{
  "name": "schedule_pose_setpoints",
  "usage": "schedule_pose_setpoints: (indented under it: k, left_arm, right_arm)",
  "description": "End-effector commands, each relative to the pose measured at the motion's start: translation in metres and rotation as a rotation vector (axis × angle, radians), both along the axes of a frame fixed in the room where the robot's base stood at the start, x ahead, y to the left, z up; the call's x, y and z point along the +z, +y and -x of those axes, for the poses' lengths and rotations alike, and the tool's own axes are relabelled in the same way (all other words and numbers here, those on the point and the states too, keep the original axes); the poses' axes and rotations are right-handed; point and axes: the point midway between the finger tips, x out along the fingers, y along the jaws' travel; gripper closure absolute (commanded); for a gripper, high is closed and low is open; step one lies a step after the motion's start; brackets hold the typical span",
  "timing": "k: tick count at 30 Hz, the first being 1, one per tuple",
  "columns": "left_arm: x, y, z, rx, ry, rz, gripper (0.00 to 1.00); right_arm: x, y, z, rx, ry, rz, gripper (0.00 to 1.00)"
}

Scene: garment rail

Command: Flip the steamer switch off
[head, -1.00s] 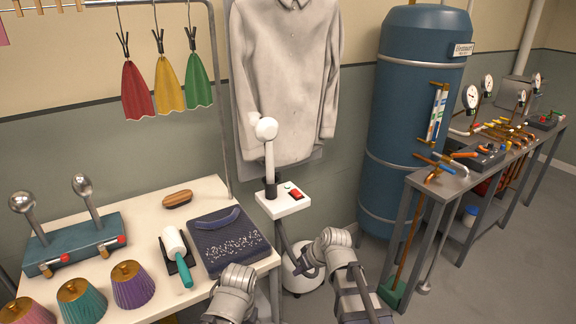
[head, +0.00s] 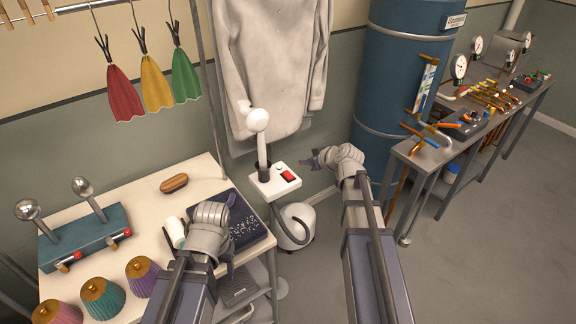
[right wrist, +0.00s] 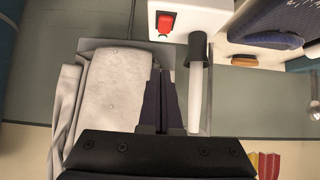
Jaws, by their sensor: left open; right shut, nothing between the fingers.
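The steamer's white control box (head: 266,186) stands on a post in the middle of the head view, with a red switch (head: 288,176) on its right side. The switch also shows in the right wrist view (right wrist: 165,23), beyond my fingers. A white steamer head (head: 258,119) stands upright in a black holder on the box. My right gripper (head: 314,161) is shut and empty, just right of the box and apart from the switch. My left gripper (head: 226,210) is open over the work table, near the dark pad; its fingertips are largely hidden behind the hand.
A pale shirt (head: 270,60) hangs behind the steamer. The white table (head: 150,215) at left bears a brush (head: 174,183), a dark pad (head: 245,220) and pleated shades (head: 102,298). A blue tank (head: 400,80) and a metal bench (head: 430,155) stand at right.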

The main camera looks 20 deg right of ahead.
Motion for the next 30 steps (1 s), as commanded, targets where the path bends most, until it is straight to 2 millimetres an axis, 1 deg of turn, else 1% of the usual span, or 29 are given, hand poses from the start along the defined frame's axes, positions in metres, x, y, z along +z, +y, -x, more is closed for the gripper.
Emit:
schedule_pose_setpoints:
  k: [10, 16, 23, 30]
  left_arm:
    - [-0.002, 0.0, 0.0, 0.0, 0.0, 0.0, 0.38]
    - [-0.012, 0.0, 0.0, 0.0, 0.0, 0.0, 0.38]
    - [-0.037, 0.0, 0.0, 0.0, 0.0, 0.0, 0.38]
    - [-0.068, 0.0, 0.0, 0.0, 0.0, 0.0, 0.38]
  right_arm:
    - [-0.002, 0.001, -0.001, 0.001, 0.001, 0.0, 1.0]
    - [-0.012, 0.004, -0.012, 0.001, 0.001, 0.0, 1.0]
    - [-0.037, 0.013, -0.039, 0.001, 0.001, 0.001, 1.0]
    - [-0.068, 0.027, -0.076, 0.003, 0.001, 0.001, 1.0]
